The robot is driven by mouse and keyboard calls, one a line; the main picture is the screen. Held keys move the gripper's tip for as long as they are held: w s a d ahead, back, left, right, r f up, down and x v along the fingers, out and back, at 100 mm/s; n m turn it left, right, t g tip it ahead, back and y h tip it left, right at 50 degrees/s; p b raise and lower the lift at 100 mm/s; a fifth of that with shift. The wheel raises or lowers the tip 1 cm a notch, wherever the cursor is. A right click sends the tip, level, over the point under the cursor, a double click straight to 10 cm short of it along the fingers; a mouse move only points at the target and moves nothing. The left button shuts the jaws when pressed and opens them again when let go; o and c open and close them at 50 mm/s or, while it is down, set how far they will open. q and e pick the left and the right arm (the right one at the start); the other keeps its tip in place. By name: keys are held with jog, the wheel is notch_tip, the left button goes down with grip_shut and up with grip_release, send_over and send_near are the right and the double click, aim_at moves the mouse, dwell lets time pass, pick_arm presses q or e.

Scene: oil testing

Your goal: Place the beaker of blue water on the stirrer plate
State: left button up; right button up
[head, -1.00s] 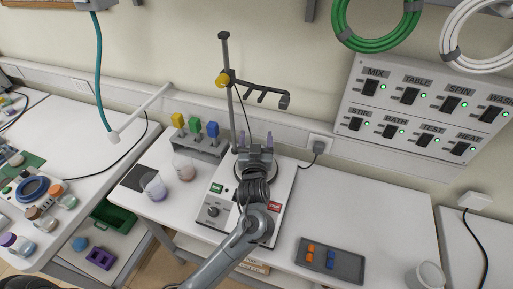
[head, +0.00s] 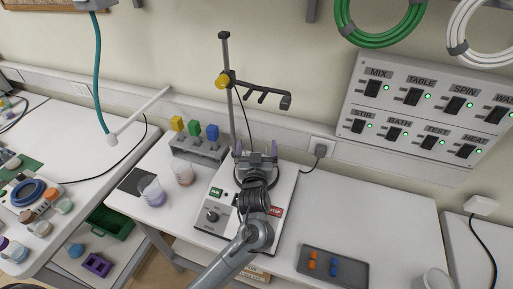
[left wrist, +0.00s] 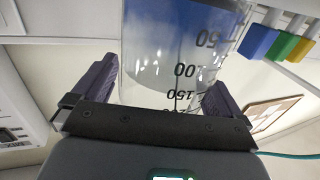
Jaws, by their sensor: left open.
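The white stirrer (head: 222,192) stands on the middle bench, with its round plate mostly hidden behind my left gripper. My left gripper (head: 256,152) is over the plate, its two purple fingers spread apart. In the left wrist view a clear graduated beaker (left wrist: 165,55) with blue liquid appears upside down between the open fingers (left wrist: 158,88). There are gaps beside the beaker. In the head view the gripper hides this beaker, so I cannot see exactly how it rests on the plate. My right gripper is not in view.
The stirrer's upright rod (head: 230,90) with a clamp arm (head: 262,92) rises just behind the gripper. Two other beakers (head: 152,190) (head: 184,172) stand to the left, before a rack of coloured blocks (head: 200,150). A grey tray (head: 345,278) lies at right; the bench between is clear.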

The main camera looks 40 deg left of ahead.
pick_arm(q)
jog(key=shift+r, duration=0.25)
jog(key=b+v, duration=0.2)
jog(key=v, duration=1)
